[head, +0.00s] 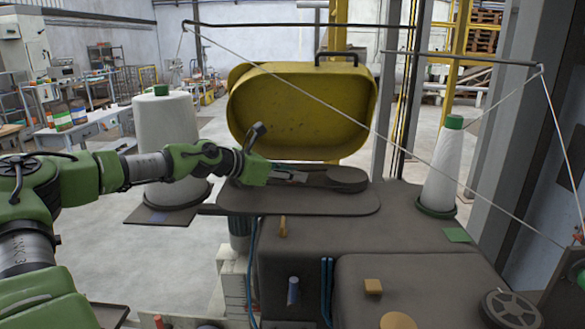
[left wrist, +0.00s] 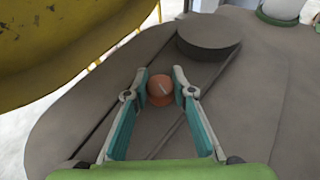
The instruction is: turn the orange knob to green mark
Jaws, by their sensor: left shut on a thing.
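The orange knob (left wrist: 160,90) is a small round knob with a pale line across its top. It stands on the grey machine plate (head: 225,203), which also shows in the left wrist view (left wrist: 260,110). My left gripper (left wrist: 160,82) has its two fingertips on either side of the knob and is shut on it. In the head view my left gripper (head: 300,177) reaches in low over the plate and largely hides the knob. I cannot make out a green mark beside the knob in the left wrist view. My right gripper is not in view.
A dark round disc (head: 348,178) lies just beyond the knob. A raised yellow cover (head: 300,112) stands behind. White thread cones stand left (head: 166,140) and right (head: 445,165). Thin threads cross above the machine. A flat green square (head: 457,235) lies at right.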

